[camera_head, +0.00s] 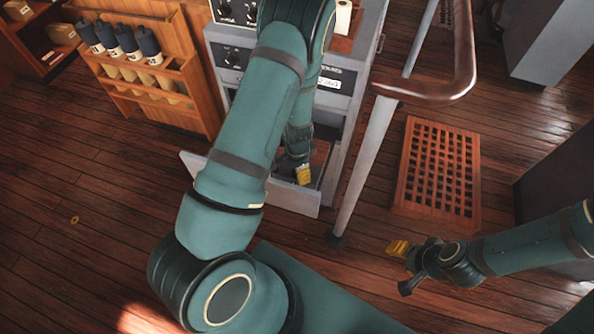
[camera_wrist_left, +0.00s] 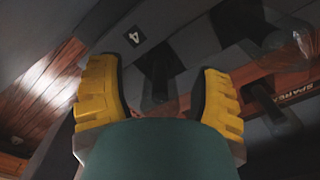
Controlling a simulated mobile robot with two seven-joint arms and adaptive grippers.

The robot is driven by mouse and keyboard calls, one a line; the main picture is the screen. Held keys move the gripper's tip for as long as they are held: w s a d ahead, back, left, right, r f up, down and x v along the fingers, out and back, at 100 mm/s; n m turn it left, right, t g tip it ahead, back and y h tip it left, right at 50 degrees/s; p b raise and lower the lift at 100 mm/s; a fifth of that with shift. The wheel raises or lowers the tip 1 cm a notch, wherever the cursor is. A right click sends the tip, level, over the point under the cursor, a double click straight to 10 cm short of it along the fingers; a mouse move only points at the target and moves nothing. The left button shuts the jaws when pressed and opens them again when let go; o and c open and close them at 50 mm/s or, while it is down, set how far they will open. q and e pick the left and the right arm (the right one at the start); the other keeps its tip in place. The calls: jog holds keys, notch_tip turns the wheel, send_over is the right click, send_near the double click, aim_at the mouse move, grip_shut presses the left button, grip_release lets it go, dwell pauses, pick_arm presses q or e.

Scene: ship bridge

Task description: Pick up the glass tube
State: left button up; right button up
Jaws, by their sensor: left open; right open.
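My left gripper (camera_head: 303,174) is low over an open grey drawer (camera_head: 295,200) of the console, mostly hidden behind my left arm in the head view. In the left wrist view its two yellow fingers (camera_wrist_left: 160,92) stand wide apart. Between and beyond them are dark shapes with faint clear outlines. A pale, see-through rounded form shows at the upper right edge. I cannot tell for sure which of these is the glass tube; none is clear in the head view. My right gripper (camera_head: 401,264) is open and empty above the floor at the right.
A metal post with a wooden handrail (camera_head: 440,92) stands just right of the drawer. A wooden grating (camera_head: 438,170) lies on the plank floor. A wooden rack (camera_head: 150,75) with several dark-capped bottles is at the upper left. A label (camera_wrist_left: 297,90) reading "SPARE" shows in the wrist view.

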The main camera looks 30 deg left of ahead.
pick_arm(q)
grip_shut()
jog(key=shift+r, duration=0.15)
